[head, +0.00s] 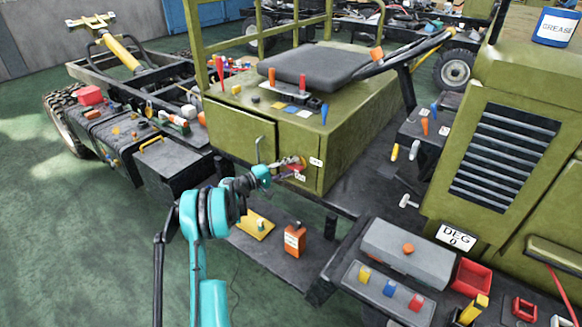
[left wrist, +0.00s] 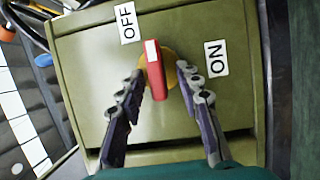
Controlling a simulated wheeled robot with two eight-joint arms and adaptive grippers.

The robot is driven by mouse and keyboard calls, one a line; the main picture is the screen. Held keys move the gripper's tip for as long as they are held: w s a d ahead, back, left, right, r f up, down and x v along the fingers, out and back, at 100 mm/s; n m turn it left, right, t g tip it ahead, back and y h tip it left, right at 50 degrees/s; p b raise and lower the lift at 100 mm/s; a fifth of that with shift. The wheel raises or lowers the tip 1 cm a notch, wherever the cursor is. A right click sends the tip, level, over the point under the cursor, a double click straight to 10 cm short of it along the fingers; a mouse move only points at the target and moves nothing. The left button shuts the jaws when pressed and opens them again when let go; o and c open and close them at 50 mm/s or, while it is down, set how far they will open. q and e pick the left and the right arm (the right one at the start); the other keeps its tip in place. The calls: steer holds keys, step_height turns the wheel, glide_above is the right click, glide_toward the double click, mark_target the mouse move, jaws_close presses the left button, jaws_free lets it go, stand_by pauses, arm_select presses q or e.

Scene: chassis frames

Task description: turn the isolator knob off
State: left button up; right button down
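The isolator knob (left wrist: 155,72) is a red bar handle with a white mark at its upper end, on a yellow disc. In the left wrist view its mark points up, between the OFF label (left wrist: 128,22) and the ON label (left wrist: 217,58), nearer the OFF side. My left gripper (left wrist: 163,86) is open around the knob. Its left finger is close to the red bar; whether it touches I cannot tell. A gap shows on the right side. In the head view my left gripper (head: 285,166) reaches the green cabinet front and partly covers the knob. My right gripper is not in view.
The green cabinet (head: 340,140) carries a black seat (head: 308,68) and several small tools. A grey toolbox (head: 408,250) is at the right.

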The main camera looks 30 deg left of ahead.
arm_select(q)
steer(key=shift+s, duration=0.1)
steer(key=v, duration=1.1)
steer(key=shift+s+a, duration=0.2)
steer(key=shift+s, duration=0.15)
